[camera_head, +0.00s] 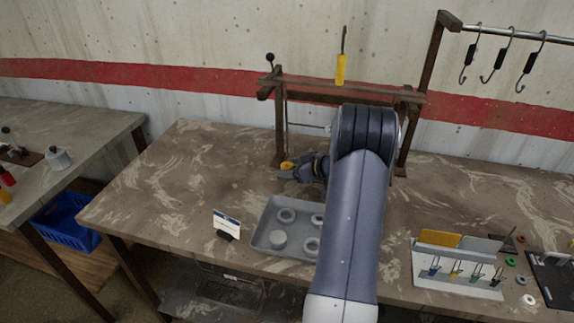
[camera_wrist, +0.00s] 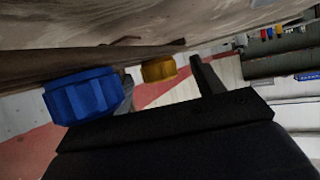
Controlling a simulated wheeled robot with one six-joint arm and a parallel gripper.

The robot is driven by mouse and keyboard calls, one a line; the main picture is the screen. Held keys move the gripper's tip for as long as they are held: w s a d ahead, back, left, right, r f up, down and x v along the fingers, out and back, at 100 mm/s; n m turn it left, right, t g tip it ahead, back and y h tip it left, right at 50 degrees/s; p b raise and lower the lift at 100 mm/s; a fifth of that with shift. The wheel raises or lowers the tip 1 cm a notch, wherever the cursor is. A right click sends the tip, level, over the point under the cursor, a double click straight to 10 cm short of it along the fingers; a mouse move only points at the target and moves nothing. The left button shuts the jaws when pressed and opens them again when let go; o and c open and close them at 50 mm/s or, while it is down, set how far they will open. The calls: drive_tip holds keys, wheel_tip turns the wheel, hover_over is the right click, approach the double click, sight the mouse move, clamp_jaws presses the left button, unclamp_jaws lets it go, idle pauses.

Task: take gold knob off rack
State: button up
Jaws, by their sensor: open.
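The gold knob (camera_head: 287,165) shows in the head view as a small yellow round piece at the lower left of the brown rack frame (camera_head: 279,125), at my gripper's tip. In the wrist view the gold knob (camera_wrist: 158,69) sits against a brown bar, framed between my fingers. My gripper (camera_head: 290,171) is open and points left, low over the table; it also shows in the wrist view (camera_wrist: 163,76). I cannot tell whether the fingers touch the knob. A blue knob (camera_wrist: 80,96) is close by in the wrist view, overlapping one finger. My arm hides much of the rack's right part.
A grey tray (camera_head: 262,241) with several round pieces lies in front of my gripper. A small sign (camera_head: 227,223) stands left of it. A yellow-handled tool (camera_head: 340,69) is above the rack beam. A rail with hooks (camera_head: 510,34) is at right. The table's left part is clear.

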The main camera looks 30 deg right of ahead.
drive_tip(key=c, duration=1.1)
